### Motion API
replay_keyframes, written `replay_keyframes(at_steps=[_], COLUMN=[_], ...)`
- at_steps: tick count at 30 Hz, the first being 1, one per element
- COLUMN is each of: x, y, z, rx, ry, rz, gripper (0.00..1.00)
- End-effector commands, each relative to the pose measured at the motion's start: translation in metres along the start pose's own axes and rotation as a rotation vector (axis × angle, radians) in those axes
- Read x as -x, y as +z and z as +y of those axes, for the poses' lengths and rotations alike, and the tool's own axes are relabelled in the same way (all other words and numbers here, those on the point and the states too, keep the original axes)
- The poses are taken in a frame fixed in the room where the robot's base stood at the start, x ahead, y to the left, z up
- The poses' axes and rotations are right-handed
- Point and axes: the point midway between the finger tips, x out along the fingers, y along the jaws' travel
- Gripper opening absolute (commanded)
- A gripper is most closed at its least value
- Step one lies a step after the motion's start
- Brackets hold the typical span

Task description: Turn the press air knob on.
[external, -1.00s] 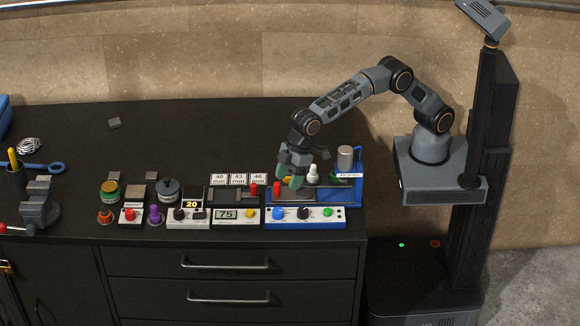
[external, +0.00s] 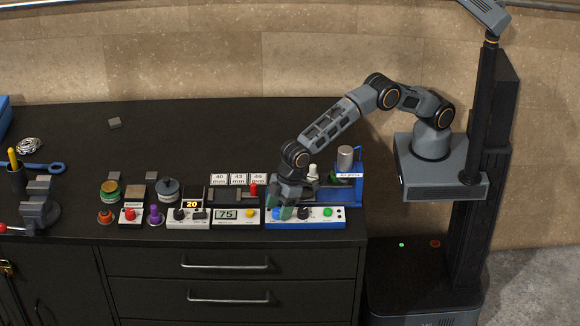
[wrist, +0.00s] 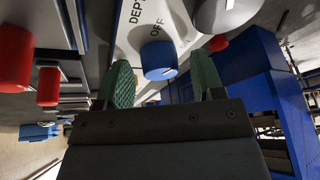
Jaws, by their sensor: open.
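A blue knob (wrist: 158,56) sits on the white face of the press control panel (external: 338,223). Lettering beside it reads "OFF" and a partly cut "DEPT". My gripper (external: 280,212) is low over the left end of this panel. In the wrist view, its two green-padded fingers (wrist: 163,78) are open on either side of the blue knob, with gaps on both sides. I cannot tell whether the tips reach past its front. In the external view the fingers mostly hide the knob.
A black knob (external: 303,213) and a green button (external: 328,212) are on the same panel, right of my gripper. The blue press (external: 353,190) stands behind. A gauge box reading 75 (external: 227,214) is close on the left. The rear bench top is mostly clear.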

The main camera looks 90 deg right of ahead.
Motion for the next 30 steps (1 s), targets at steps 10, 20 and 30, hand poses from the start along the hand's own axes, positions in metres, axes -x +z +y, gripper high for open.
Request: replay_keyframes(at_steps=[10,20,30], x=[0.0002,0.0002,-0.0012], y=[0.0001,0.0001,0.0008], z=[0.0002,0.0000,-0.0015], rx=[0.000,-0.002,-0.126], ry=[0.000,0.001,0.053], rz=[0.000,0.000,0.008], gripper=[0.36,0.13,0.13])
